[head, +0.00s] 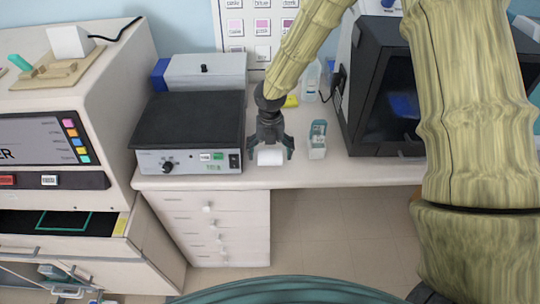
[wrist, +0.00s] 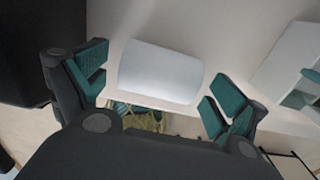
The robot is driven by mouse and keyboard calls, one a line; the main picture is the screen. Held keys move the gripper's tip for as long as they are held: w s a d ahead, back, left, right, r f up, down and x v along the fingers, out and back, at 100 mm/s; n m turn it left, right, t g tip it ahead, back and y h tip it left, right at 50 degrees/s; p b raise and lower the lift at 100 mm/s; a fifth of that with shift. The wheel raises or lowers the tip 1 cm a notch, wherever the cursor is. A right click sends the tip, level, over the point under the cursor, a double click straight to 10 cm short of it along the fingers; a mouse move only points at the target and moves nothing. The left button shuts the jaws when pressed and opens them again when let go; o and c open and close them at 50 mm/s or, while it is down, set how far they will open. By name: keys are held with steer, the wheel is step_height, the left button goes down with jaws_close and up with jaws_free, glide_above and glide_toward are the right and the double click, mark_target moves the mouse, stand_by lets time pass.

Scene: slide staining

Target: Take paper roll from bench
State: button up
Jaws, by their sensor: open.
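The paper roll (head: 270,156) is a small white cylinder lying on its side near the front edge of the bench (head: 345,172). In the wrist view the roll (wrist: 160,72) lies between my two open fingers, with a gap visible on each side. My gripper (head: 270,150) is open and points down over the roll in the head view. Its teal finger pads (wrist: 160,95) flank the roll.
A black-topped hot plate (head: 188,125) stands close left of my gripper. A teal-and-white container (head: 317,140) stands close to the right. A dark-fronted machine (head: 385,90) is further right. Drawers (head: 215,225) are below the bench.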

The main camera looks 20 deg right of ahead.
steer(key=c, duration=1.2)
steer(key=shift+r, duration=0.1)
